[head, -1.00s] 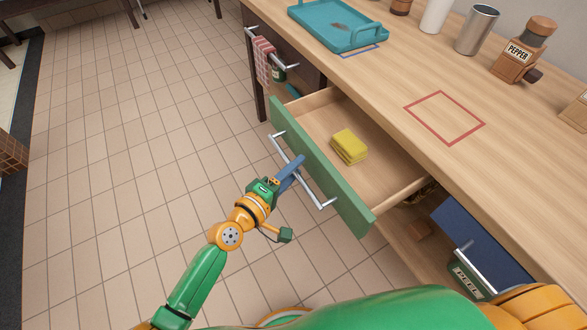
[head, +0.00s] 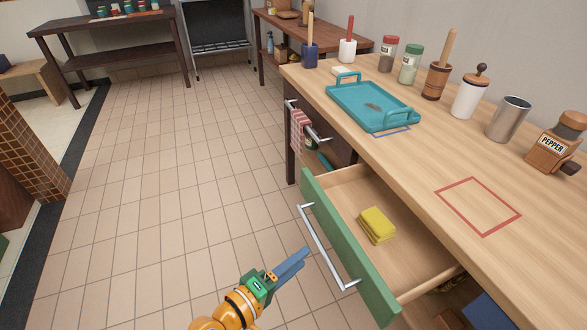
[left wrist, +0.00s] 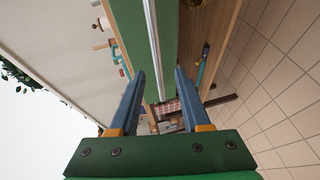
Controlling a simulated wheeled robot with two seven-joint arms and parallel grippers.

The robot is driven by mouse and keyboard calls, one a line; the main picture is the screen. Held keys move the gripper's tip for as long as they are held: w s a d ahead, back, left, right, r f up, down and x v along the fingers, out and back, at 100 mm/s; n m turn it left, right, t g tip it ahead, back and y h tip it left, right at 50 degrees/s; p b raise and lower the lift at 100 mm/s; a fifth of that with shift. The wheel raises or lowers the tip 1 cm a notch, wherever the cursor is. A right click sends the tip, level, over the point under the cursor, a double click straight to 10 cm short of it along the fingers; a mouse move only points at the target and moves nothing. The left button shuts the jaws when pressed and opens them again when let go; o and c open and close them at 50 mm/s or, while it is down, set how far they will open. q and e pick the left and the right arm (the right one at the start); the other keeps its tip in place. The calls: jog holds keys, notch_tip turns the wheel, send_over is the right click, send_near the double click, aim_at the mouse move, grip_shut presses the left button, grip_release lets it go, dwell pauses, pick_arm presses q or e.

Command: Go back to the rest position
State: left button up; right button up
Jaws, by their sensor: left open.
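My left gripper (head: 292,268) is in the lower middle of the head view, in front of the green drawer (head: 335,250). In the left wrist view its two blue fingers (left wrist: 157,100) stand apart with nothing between them. The drawer is pulled out, and its metal handle (head: 325,250) is to the right of the fingers in the head view, apart from them. A yellow sponge (head: 377,225) lies in the drawer. My right gripper is in neither view.
The wooden counter (head: 420,160) carries a teal tray (head: 372,106), a metal cup (head: 508,119), a pepper box (head: 556,143) and several jars. A red square outline (head: 477,206) is on it. A striped towel (head: 302,133) hangs at the counter's end. The tiled floor (head: 180,180) at left is clear.

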pick_arm(q)
jog(key=s+a+f+m+g+y, duration=0.1)
jog(key=s+a+f+y, duration=0.2)
jog(key=f, duration=0.5)
jog(key=s+a+f+m+g+y, duration=0.1)
jog(key=a+f+m+y, duration=0.1)
jog(key=a+f, duration=0.5)
jog(key=s+a+f+m+g+y, duration=0.1)
jog(key=s+a+f+y, duration=0.2)
jog(key=f, duration=0.6)
jog(key=s+a+f+m+g+y, duration=0.25)
jog(key=s+a+f, duration=0.35)
jog(key=s, duration=0.4)
jog(key=s+a+f+m+g+y, duration=0.1)
jog(key=s+f+m+g, duration=0.1)
jog(key=s, duration=0.5)
jog(key=s+a+f+m+g, duration=0.1)
jog(key=s+f+m+g, duration=0.15)
jog(key=s, duration=0.45)
notch_tip(320, 180, up, 16)
jog(key=w+n+p, duration=0.1)
jog(key=p, duration=1.5)
